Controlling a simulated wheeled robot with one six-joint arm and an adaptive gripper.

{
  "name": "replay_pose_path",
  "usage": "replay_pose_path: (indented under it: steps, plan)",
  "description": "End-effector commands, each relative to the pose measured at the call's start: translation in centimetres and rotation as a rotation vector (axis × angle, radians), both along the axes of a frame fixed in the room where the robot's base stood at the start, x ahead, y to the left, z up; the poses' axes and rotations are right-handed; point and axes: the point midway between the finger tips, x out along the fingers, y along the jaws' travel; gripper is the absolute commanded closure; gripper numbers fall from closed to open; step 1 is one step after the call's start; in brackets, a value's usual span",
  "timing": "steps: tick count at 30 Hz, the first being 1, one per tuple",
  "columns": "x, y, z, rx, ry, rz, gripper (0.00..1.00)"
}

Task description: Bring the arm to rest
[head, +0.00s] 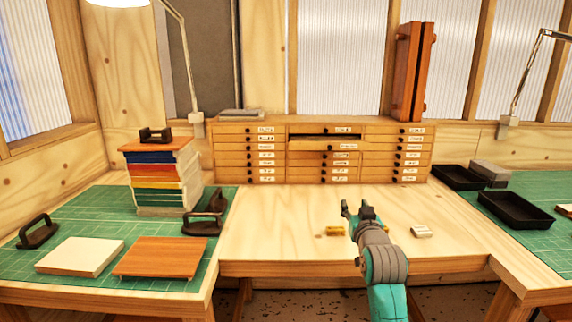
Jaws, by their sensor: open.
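My gripper (358,208) is in the head view, at the end of my grey and teal arm, over the middle of the wooden bench (270,222). Its fingers are apart and nothing shows between them. A small golden-yellow piece (335,231) lies on the bench just left of and below the gripper. A small pale piece (421,232) lies to the right of my arm. The bench directly under the gripper is partly hidden by the arm.
A drawer cabinet (250,155) stands at the back, one upper middle drawer (322,145) partly pulled out. Left, a green mat (105,215) holds a stack of coloured books (165,180), boards and dark handled tools. Black trays (515,211) lie right. The bench's left part is clear.

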Motion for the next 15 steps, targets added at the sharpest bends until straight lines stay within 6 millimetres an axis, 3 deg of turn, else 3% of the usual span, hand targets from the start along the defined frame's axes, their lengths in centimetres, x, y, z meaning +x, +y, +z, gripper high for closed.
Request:
replay_pose_path:
  steps: [11,15]
  plan:
    - [-3.5,0.0,-7.2,0.000,0.025,0.000,0.53]
    - [-6.3,0.0,-11.6,0.000,0.041,0.000,0.53]
